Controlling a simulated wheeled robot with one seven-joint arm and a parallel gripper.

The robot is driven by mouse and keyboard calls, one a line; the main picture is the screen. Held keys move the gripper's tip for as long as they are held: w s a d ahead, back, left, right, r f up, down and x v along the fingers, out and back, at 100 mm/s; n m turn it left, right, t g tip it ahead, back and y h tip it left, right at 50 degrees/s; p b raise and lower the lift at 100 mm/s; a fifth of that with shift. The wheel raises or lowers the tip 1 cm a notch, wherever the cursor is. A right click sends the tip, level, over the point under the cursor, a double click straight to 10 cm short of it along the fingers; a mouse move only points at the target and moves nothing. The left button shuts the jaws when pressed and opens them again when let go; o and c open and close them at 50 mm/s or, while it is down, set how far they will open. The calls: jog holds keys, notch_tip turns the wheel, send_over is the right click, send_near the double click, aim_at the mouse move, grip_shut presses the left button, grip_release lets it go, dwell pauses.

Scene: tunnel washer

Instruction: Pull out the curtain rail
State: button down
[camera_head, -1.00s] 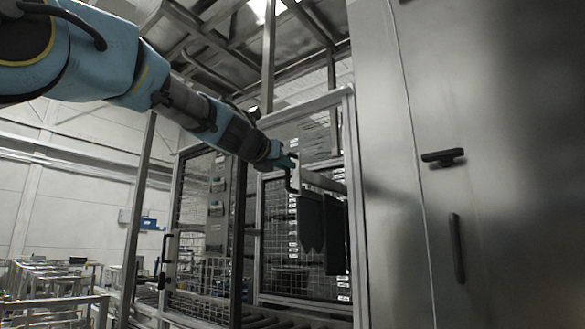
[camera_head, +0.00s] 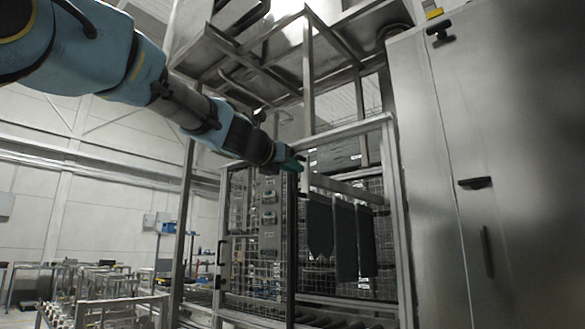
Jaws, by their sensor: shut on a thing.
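The curtain rail (camera_head: 345,188) is a pale horizontal bar in the opening of the machine's frame. Dark curtain strips (camera_head: 345,238) hang from it. My gripper (camera_head: 300,163) is at the rail's near left end, at the tip of my blue arm, and is shut on the rail's end. The fingers are small and dark, so the exact grip on the end is hard to make out. The rail's far right end lies behind the frame post.
A mesh door (camera_head: 255,240) with a control panel (camera_head: 269,215) stands left of the opening. A tall steel cabinet (camera_head: 450,190) with black handles is at the right. Metal frame posts surround the opening. A roller conveyor (camera_head: 330,319) runs below.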

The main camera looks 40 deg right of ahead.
jog(key=shift+a, duration=0.15)
jog(key=c, duration=0.8)
grip_release()
jog(key=shift+c, duration=0.2)
jog(key=b+v, duration=0.1)
jog(key=v, duration=0.9)
jog(key=shift+s+a+b, duration=0.25)
jog(key=shift+a+b, duration=0.05)
jog(key=shift+a, duration=0.05)
